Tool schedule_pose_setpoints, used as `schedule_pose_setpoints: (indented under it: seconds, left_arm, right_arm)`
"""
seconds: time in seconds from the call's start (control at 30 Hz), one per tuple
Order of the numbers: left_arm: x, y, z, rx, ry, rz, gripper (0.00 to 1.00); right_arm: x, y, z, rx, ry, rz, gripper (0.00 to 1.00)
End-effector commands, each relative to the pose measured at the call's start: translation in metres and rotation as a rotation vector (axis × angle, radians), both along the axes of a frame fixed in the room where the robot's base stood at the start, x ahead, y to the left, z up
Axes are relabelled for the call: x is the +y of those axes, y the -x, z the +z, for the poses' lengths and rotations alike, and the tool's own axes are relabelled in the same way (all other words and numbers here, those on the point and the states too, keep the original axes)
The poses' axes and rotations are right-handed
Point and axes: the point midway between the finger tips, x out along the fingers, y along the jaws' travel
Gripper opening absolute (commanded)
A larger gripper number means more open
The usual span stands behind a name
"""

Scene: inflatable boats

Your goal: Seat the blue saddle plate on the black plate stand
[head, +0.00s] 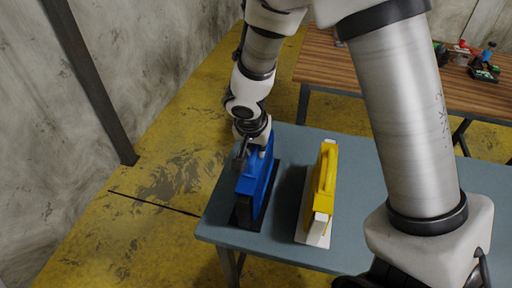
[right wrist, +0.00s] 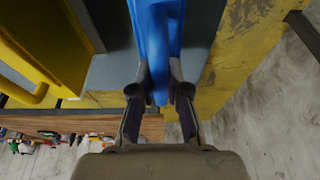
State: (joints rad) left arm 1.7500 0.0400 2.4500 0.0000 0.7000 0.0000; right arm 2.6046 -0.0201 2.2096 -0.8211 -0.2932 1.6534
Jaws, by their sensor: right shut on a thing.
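The blue saddle plate (head: 256,180) stands upright at the left end of the grey-blue table. My right gripper (head: 243,150) is at its upper left edge. The black plate stand (head: 243,219) shows as a dark base under the blue plate. The plate hides most of it, and I cannot tell whether the plate rests fully in it. My left gripper is not in view.
A yellow plate (head: 323,182) stands on a white stand (head: 317,234) to the right of the blue plate, with a gap between. A wooden table (head: 330,66) with small items is behind. My right arm's large link covers the right side.

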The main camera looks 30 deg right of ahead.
Motion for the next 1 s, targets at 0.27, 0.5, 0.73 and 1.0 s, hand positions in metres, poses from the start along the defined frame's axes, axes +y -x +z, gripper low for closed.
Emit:
schedule_pose_setpoints:
  seconds: [0.27,0.5,0.73,1.0]
  left_arm:
    - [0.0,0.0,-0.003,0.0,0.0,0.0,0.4]
    - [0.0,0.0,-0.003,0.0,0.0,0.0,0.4]
    - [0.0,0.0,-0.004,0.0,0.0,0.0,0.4]
    - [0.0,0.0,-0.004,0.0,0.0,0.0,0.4]
  right_arm:
    - [0.0,0.0,-0.002,-0.002,0.0,-0.001,0.0]
    - [0.0,0.0,-0.002,-0.001,0.001,-0.001,0.44]
    - [0.0,0.0,-0.003,0.0,0.0,-0.001,0.44]
    - [0.005,0.004,0.02,-0.004,0.002,-0.003,0.44]
